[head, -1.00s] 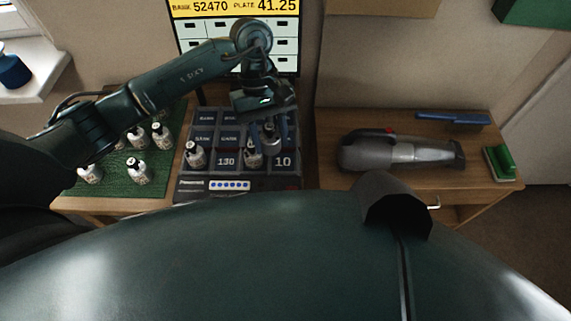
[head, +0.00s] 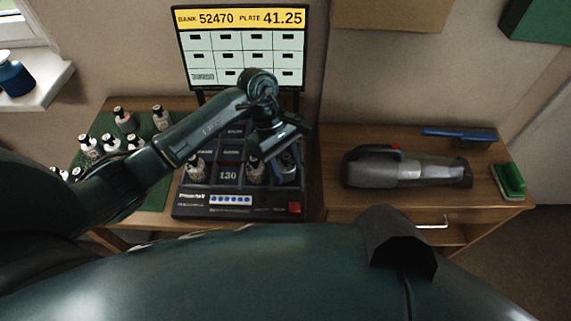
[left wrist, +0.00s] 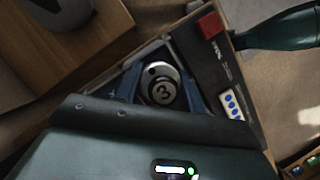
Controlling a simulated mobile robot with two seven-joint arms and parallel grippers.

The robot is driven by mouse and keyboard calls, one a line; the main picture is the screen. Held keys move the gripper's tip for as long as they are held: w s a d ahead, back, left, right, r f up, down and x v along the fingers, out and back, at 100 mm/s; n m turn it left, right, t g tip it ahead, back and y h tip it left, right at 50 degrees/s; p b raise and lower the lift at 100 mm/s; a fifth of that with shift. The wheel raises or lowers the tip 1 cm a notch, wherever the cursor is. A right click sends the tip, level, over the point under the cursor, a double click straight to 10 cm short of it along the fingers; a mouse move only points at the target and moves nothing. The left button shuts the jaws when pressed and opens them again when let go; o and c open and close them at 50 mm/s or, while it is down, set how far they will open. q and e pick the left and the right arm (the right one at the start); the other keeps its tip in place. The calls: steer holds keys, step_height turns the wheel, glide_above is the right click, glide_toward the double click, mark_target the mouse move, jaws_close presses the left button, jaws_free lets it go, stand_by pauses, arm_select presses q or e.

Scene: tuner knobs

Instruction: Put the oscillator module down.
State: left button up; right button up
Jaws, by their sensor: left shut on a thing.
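My left gripper (head: 288,168) is shut on the oscillator module, a pale, bottle-like piece with a dark top (head: 288,174). It is at the front right cell of the dark bank tray (head: 240,212), where it hides that cell's number. In the left wrist view, the blue fingers stand either side of the module's round top, marked 3 (left wrist: 161,92). Whether its base touches the cell floor I cannot tell. Two similar modules stand in the front row, one at the left (head: 196,168) and one just left of the gripper (head: 255,171). My right gripper is not in view.
Several more modules stand on a green mat (head: 152,180) at the left, partly behind my left arm. A screen (head: 240,50) reading bank 52470, plate 41.25 stands behind the tray. A handheld vacuum (head: 405,168), blue bar (head: 458,134) and green brush (head: 509,180) lie right.

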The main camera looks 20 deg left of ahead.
arm_select(q)
steer(key=shift+f, duration=0.3)
steer(key=shift+f, duration=0.1)
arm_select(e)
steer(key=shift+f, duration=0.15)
arm_select(q)
steer(key=shift+f+b, duration=0.2)
steer(key=shift+b, duration=0.15)
steer(key=o, duration=0.7)
steer(key=shift+r, duration=0.15)
steer(key=shift+o, duration=0.3)
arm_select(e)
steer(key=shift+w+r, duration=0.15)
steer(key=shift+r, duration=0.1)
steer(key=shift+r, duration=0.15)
